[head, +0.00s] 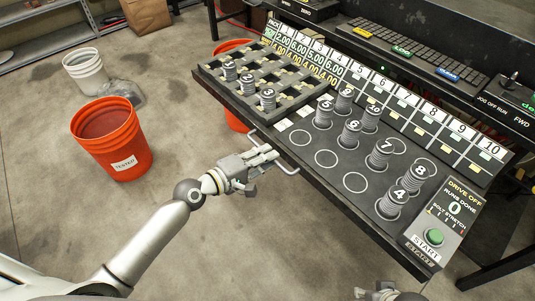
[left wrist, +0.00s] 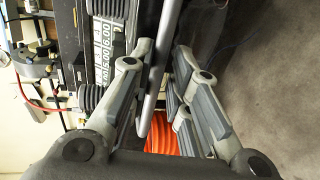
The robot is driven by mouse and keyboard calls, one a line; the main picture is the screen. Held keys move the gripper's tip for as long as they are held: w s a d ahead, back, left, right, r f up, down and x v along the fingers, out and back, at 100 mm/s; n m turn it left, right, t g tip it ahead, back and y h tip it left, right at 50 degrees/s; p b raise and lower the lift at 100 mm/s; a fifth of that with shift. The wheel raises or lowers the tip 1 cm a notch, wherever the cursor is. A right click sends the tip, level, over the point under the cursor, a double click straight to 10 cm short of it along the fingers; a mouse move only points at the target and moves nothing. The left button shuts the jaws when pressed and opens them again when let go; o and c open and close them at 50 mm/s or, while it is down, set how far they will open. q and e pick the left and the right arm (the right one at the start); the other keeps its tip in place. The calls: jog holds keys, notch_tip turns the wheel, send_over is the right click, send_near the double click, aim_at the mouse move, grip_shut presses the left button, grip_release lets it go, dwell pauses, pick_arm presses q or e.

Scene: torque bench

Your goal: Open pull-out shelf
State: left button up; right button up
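The pull-out shelf (head: 300,150) is a dark board with white-ringed spots and several numbered stacks of grey discs. A pale bar handle (head: 286,170) sticks out from its front edge. My left gripper (head: 268,156) is at this handle. In the left wrist view the handle bar (left wrist: 163,70) runs between the two fingers of my left gripper (left wrist: 164,58), closer to the left finger. The fingers are apart, with a gap beside the bar. My right gripper (head: 383,293) shows only partly at the bottom edge, and its finger opening is unclear.
A tray with disc stacks (head: 222,86) sits at the shelf's left end. A START panel (head: 434,237) with a green button is at its right end. An orange bucket (head: 112,140) and a white bucket (head: 86,70) stand on the floor. The floor before the shelf is clear.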

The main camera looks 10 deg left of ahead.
pick_arm(q)
jog(key=shift+o, duration=0.8)
jog(key=shift+r, duration=0.1)
jog(key=v, duration=1.2)
